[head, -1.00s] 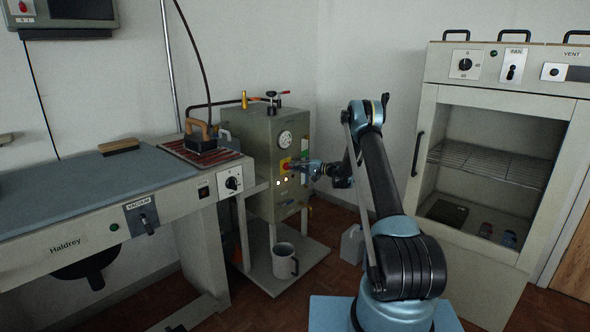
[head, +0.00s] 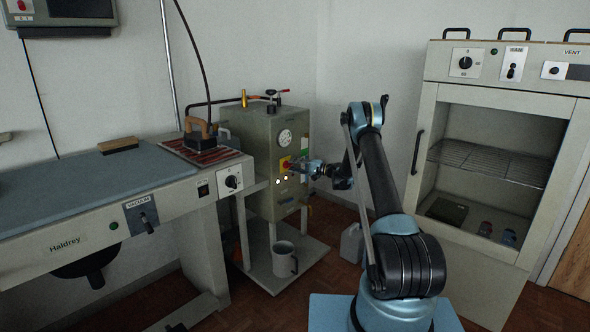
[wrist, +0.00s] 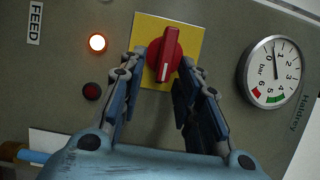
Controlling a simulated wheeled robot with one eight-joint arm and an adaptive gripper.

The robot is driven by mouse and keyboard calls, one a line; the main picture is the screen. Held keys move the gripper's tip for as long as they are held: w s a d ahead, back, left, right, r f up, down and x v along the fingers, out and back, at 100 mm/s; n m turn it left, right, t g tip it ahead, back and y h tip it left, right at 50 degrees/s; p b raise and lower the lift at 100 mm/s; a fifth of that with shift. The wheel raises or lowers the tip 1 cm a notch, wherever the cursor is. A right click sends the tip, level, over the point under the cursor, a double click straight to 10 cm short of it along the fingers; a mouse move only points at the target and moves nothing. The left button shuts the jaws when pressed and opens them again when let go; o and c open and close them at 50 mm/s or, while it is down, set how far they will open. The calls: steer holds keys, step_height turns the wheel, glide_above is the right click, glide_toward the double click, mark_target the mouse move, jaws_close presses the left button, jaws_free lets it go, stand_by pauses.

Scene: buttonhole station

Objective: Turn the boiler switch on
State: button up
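The boiler (head: 263,140) is a grey-green box standing on a low stand between the ironing table and the oven. Its switch is a red rotary knob (wrist: 165,55) on a yellow plate (wrist: 190,30); the yellow plate also shows in the head view (head: 285,162). In the wrist view the knob's grip bar stands nearly upright, tilted slightly. My gripper (wrist: 163,68) is at the knob, one finger on each side. The fingers are apart, with small gaps visible beside the grip bar. In the head view my gripper (head: 297,166) partly hides the knob.
Beside the knob are a glowing lamp (wrist: 97,43) and a dark red lamp (wrist: 92,90). A pressure gauge (wrist: 272,71) is on the knob's other side. A mug (head: 285,262) stands on the boiler stand. The oven (head: 480,190) is at right, the ironing table (head: 90,190) at left.

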steer(key=v, duration=1.2)
steer(key=shift+r, duration=0.1)
